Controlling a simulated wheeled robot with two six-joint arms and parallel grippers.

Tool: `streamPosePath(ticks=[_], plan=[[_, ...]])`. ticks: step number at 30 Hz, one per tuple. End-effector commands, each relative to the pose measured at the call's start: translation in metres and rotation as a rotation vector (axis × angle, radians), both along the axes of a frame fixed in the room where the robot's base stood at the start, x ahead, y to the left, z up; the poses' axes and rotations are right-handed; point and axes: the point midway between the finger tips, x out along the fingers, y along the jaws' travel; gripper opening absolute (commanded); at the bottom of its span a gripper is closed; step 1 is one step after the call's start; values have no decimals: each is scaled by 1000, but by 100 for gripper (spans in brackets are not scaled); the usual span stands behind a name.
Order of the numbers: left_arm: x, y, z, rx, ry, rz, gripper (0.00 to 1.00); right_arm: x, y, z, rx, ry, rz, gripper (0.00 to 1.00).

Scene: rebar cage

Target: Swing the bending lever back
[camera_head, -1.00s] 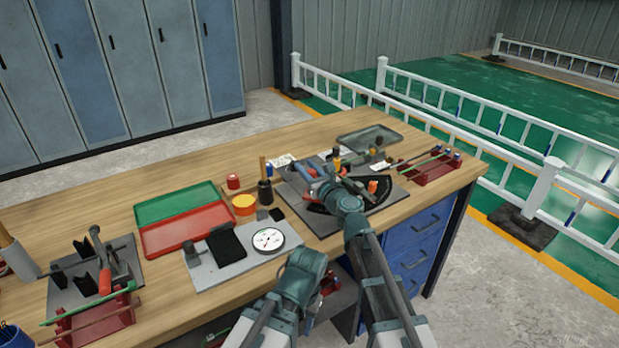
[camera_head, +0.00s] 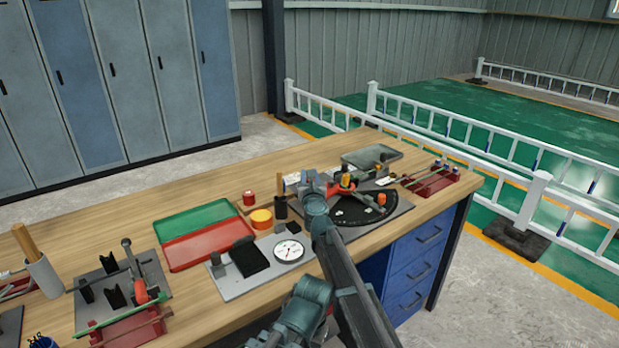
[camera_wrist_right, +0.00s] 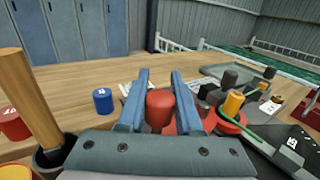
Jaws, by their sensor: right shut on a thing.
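The bender stands on a grey plate at the right of the bench, with a black sector plate (camera_head: 362,211). The red bending lever (camera_head: 336,189) lies near the sector's far left side, partly hidden by my right gripper (camera_head: 316,180). In the right wrist view the lever's upright red grip (camera_wrist_right: 160,110) stands between the two blue fingers of my right gripper (camera_wrist_right: 161,92), which is shut on it. A yellow post on a red disc (camera_wrist_right: 228,116) and a green rod (camera_wrist_right: 262,146) show to the right of it. My left gripper is not in view.
A wooden-handled tool stands in a black holder (camera_head: 281,210) just left of my right gripper. A grey tray (camera_head: 372,157) sits behind the bender.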

Motion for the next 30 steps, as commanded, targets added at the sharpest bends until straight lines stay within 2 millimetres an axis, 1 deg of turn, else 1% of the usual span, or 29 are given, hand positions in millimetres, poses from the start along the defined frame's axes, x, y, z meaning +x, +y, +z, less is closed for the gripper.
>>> streamPosePath(ticks=[8,9,14,24,30], plan=[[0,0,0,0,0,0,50,0,1,0,1,0,2,0],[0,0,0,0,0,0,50,0,1,0,1,0,2,35],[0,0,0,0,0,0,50,0,1,0,1,0,1,64],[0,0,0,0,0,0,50,-1,-1,0,1,0,1,64],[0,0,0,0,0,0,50,-11,-8,0,1,0,1,64]])
